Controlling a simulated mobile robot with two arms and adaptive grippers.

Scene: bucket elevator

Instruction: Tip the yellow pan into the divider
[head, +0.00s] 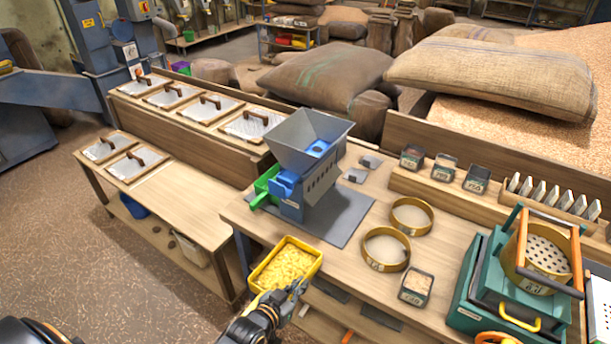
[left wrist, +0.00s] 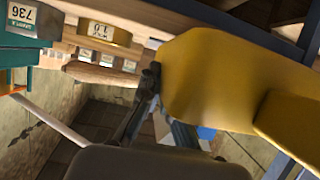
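The yellow pan (head: 256,268), full of yellow kernels, is level or nearly so in front of the workbench's near left edge. My left gripper (head: 294,288) is shut on its near right rim. In the left wrist view, the pan's yellow outside (left wrist: 210,70) fills the upper right, with my left gripper (left wrist: 152,88) at its edge; the contact is partly hidden. The divider (head: 316,172) stands on the bench beyond the pan, with a grey open hopper (head: 308,128) on a blue body and a green box (head: 264,186) at its left. My right gripper is not in view.
Two brass sieves (head: 386,249) and a small labelled sample box (head: 416,288) lie right of the divider. A green sieve shaker (head: 485,290) stands at the right. A lower side table (head: 165,225) with lidded trays is at the left. Space above the hopper is clear.

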